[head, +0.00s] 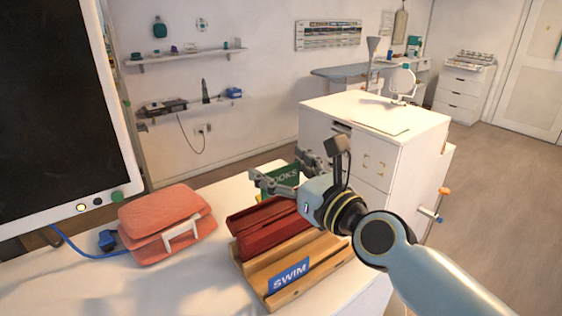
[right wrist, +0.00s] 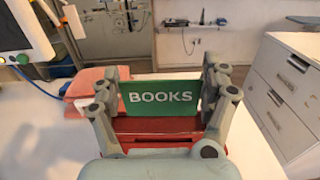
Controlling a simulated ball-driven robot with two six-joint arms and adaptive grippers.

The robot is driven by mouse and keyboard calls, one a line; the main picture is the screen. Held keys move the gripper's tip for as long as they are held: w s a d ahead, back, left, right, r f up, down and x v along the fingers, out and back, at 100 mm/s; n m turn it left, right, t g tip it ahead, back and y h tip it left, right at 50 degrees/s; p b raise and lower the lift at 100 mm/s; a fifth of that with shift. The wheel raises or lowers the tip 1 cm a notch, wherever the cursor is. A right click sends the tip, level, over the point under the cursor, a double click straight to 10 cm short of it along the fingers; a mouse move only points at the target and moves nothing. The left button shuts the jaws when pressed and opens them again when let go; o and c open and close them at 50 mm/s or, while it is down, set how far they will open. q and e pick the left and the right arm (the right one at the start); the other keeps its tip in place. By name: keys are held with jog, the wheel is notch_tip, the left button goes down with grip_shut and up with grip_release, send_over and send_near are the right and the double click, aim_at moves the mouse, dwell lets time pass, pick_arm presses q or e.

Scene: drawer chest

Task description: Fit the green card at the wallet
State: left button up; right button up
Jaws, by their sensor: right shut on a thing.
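The green card (head: 281,182), lettered BOOKS, is between the fingers of my right gripper (head: 279,170), which is shut on it. In the right wrist view the card (right wrist: 160,97) stands upright and roughly level, its lettering facing the camera. A dark red slotted holder (head: 263,238), which looks like the wallet, lies on the white table below and in front of the card. It also shows in the right wrist view (right wrist: 150,126), just under the card. I cannot tell whether card and holder touch. My left gripper is out of view.
A wooden rack (head: 337,249) with a blue SWIM card (head: 289,282) stands directly in front of the red holder. A white drawer chest (head: 340,160) stands behind right.

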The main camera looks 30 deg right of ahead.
dwell(0.4)
jog(key=b, duration=0.5)
send_over(283, 219)
jog(key=shift+w+f, duration=0.15)
jog(key=shift+f, duration=2.35)
jog(key=shift+f+b, duration=1.15)
jog(key=shift+f, duration=0.45)
jog(key=o, duration=0.8)
jog(key=shift+f, duration=0.1)
